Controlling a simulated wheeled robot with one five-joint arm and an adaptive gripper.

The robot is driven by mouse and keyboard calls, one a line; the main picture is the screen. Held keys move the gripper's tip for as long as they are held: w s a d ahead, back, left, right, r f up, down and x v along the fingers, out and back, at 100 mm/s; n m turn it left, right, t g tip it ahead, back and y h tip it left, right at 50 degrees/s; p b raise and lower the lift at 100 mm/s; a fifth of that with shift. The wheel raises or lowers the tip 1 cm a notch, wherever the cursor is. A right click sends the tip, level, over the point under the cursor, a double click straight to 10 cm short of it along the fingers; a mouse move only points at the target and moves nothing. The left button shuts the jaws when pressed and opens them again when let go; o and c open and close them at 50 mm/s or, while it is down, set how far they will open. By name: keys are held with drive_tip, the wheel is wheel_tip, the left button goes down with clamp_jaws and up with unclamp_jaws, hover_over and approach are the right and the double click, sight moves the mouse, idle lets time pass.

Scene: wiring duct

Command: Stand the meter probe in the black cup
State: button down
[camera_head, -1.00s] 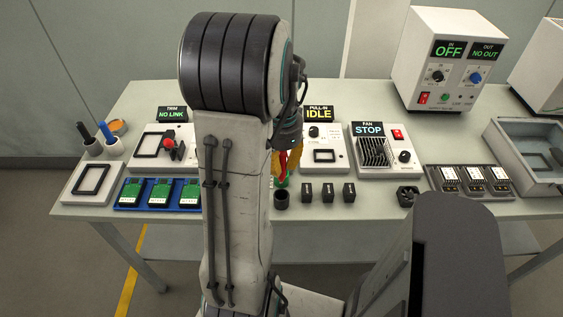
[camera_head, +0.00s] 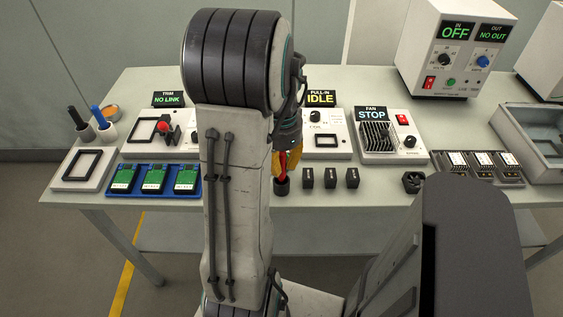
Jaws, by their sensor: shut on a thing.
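My gripper (camera_head: 285,167) has yellow-orange fingers and is partly hidden behind my arm.
Several small black blocks (camera_head: 330,178) stand in a row right of the cup. Behind are the pull-in unit (camera_head: 325,142) and fan unit (camera_head: 391,139). A blue tray (camera_head: 197,188) with green modules lies left. A grey-white bin (camera_head: 515,133) is at the right.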

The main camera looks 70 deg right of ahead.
drive_tip(key=shift+f, duration=0.1)
drive_tip(key=c, duration=1.2)
unclamp_jaws()
drive_tip(key=shift+o, duration=0.2)
wheel_tip(320, 180, up, 12)
drive_tip(key=shift+d, duration=0.1)
idle(0.3)
